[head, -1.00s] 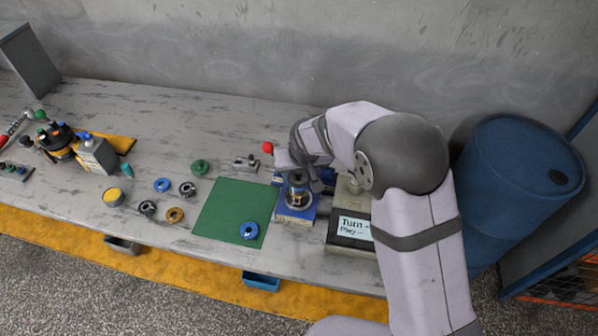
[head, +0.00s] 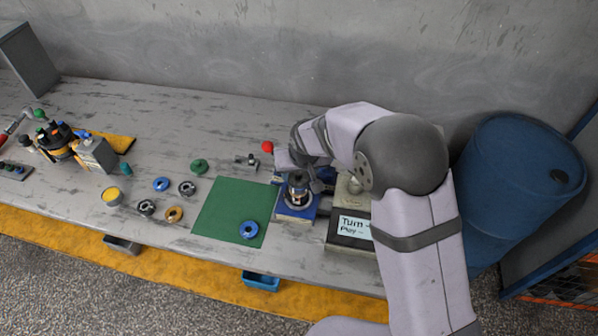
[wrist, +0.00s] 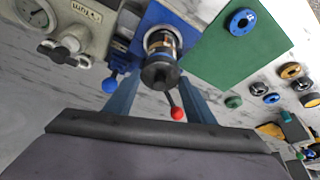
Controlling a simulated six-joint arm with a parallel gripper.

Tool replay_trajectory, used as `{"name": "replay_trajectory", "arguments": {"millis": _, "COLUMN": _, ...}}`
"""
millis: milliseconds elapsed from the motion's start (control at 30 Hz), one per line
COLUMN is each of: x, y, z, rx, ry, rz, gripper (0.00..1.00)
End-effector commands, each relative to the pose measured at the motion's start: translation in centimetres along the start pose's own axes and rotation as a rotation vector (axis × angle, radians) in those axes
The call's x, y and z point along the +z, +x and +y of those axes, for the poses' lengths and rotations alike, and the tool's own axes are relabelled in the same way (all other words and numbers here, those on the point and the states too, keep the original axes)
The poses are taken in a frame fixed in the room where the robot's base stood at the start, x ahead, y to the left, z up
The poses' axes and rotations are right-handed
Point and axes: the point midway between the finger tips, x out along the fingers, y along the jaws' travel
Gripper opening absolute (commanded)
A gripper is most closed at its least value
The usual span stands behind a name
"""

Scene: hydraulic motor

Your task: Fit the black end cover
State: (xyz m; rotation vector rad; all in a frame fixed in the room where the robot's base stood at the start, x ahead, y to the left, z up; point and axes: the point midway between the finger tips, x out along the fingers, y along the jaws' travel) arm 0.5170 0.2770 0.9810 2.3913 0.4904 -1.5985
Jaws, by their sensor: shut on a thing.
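The black end cover (wrist: 159,76) is between the fingertips of my gripper (wrist: 160,84) in the wrist view, and my gripper is shut on it. The cover is in line with the motor body (wrist: 162,42), a metal and copper-coloured cylinder. I cannot tell whether the cover touches its end. The motor stands in a blue fixture (head: 297,214) right of the green mat. In the head view, the dark cover (head: 300,180) shows above the motor, and my wrist partly hides both. A lever with a red ball (wrist: 177,114) is close to the cover.
The green mat (head: 218,210) carries a blue ring (head: 249,230). Several rings and a yellow-topped cup (head: 112,196) lie left of it. A beige unit with a gauge and "Turn" label (head: 354,228) stands close right of the fixture. A blue drum (head: 520,190) stands farther right.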

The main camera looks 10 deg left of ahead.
Motion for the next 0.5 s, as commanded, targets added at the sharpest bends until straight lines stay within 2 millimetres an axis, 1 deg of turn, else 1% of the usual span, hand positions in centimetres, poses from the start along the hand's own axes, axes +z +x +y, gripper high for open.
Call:
{"name": "replay_trajectory", "arguments": {"millis": 433, "x": -0.04, "y": 0.07, "z": -0.01, "rx": 0.0, "ry": 0.0, "rz": 0.002, "gripper": 0.18}}
{"name": "replay_trajectory", "arguments": {"millis": 467, "x": -0.05, "y": 0.06, "z": -0.01, "rx": 0.0, "ry": 0.0, "rz": 0.003, "gripper": 0.54}}
{"name": "replay_trajectory", "arguments": {"millis": 500, "x": -0.05, "y": 0.06, "z": -0.01, "rx": 0.0, "ry": 0.0, "rz": 0.002, "gripper": 0.64}}
